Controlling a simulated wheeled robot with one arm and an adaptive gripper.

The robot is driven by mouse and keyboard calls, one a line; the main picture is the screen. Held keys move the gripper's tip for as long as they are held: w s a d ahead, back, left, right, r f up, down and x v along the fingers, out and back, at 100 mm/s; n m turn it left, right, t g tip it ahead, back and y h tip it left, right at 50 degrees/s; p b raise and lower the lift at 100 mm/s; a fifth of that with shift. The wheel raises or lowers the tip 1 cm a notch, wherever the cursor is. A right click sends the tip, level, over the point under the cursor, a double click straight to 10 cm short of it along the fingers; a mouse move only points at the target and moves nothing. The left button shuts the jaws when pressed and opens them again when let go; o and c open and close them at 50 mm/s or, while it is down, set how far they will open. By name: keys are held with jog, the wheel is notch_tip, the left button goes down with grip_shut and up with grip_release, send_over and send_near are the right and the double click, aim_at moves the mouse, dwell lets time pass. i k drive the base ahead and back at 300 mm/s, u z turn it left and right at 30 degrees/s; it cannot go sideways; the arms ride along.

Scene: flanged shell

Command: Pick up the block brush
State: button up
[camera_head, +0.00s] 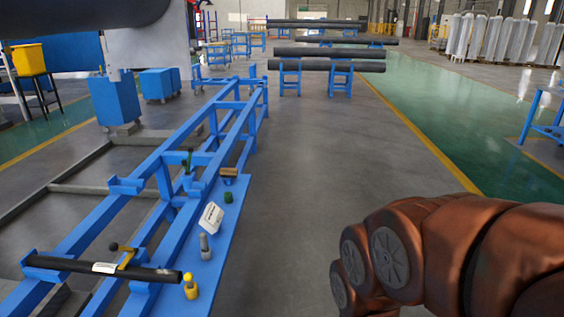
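A small tan-brown block with a darker underside, which looks like the block brush (228,172), lies at the far end of the blue shelf (222,245) on the right side of the blue frame. It is small in view, so its bristles cannot be made out clearly. My brown arm fills the lower right, well apart from the shelf. No gripper fingers show.
On the shelf stand a green piece (228,197), a white labelled item (211,217), a grey fitting (205,246) and a yellow piece (191,287). A black pipe (60,264) lies across the blue frame (150,165). Grey floor right of the shelf is clear.

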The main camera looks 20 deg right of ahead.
aim_at(224, 172)
jog(key=z, duration=0.55)
jog(key=i, duration=1.7)
jog(key=u, duration=0.35)
jog(key=i, duration=1)
jog(key=u, duration=1.45)
jog(key=i, duration=0.55)
jog(key=u, duration=0.6)
